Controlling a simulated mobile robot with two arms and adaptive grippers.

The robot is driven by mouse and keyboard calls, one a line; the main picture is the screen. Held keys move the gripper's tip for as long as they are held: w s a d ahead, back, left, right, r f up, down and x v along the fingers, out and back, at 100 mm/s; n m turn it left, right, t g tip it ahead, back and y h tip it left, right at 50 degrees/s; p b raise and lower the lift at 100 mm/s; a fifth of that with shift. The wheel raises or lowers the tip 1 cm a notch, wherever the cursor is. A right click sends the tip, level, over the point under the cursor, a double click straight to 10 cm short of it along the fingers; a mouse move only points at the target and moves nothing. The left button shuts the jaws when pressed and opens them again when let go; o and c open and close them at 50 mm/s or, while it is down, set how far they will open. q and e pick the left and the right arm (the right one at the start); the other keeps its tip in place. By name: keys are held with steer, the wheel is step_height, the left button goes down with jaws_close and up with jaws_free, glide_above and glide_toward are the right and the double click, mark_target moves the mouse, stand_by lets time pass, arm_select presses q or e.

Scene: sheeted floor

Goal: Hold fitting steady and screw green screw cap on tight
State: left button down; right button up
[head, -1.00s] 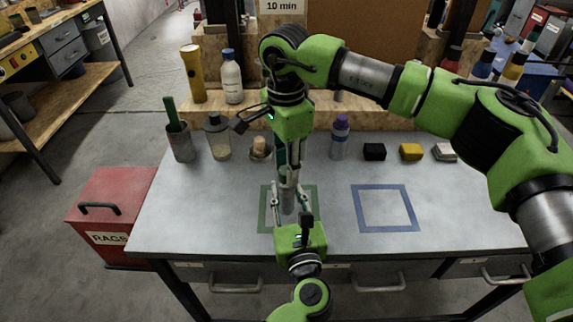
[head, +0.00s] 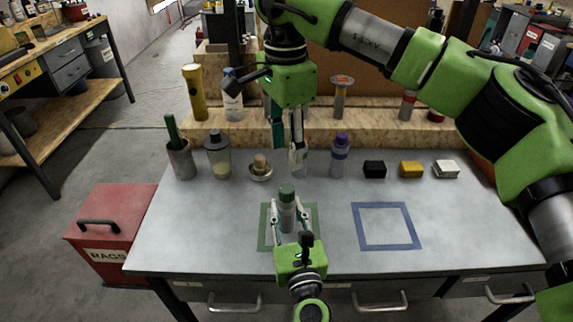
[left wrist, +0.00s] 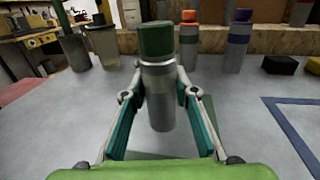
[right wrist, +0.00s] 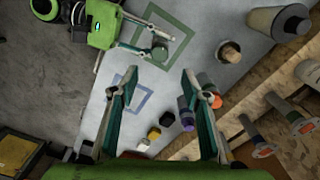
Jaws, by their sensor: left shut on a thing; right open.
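The fitting (head: 287,216) is a grey metal cylinder standing upright inside the green square outline (head: 264,228) on the table. The green screw cap (head: 287,192) sits on its top; I cannot tell how tight it is. In the left wrist view the cap (left wrist: 156,38) rests on the fitting's collar (left wrist: 158,85). My left gripper (head: 288,212) is shut on the fitting from the front, with a finger on each side. My right gripper (head: 288,155) is open and empty, raised behind and above the cap. In the right wrist view its fingers (right wrist: 160,85) are spread apart.
A blue square outline (head: 387,226) on the right is empty.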

steer(key=shift+r, duration=0.85)
arm_select(q)
steer(key=c, duration=1.5)
jaws_free()
